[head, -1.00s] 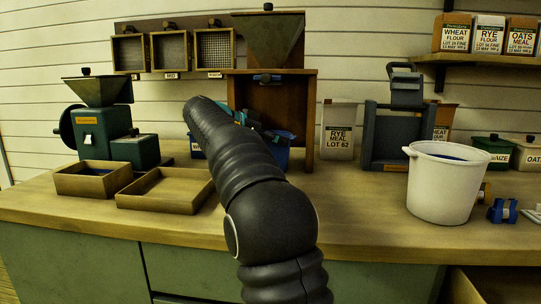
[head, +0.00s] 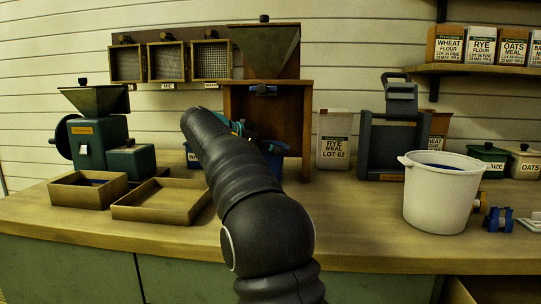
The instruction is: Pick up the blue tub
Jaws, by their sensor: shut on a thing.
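The blue tub (head: 272,159) is mostly hidden behind my arm, in front of the wooden hopper stand. Its right side shows past the arm. A blue patch with a white label (head: 195,160) shows left of the arm, and I cannot tell whether it belongs to the same tub. My gripper (head: 243,129) is at the tub's top, with only some teal and dark parts showing. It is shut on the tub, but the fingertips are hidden. I cannot tell whether the tub's base touches the counter.
On the counter (head: 330,225), two shallow wooden trays (head: 160,214) and a green mill (head: 90,140) stand left. A white bucket (head: 437,200) and blue-ended part (head: 497,219) are right. A rye meal box (head: 333,150) and dark frame (head: 393,140) stand behind. The front middle right is clear.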

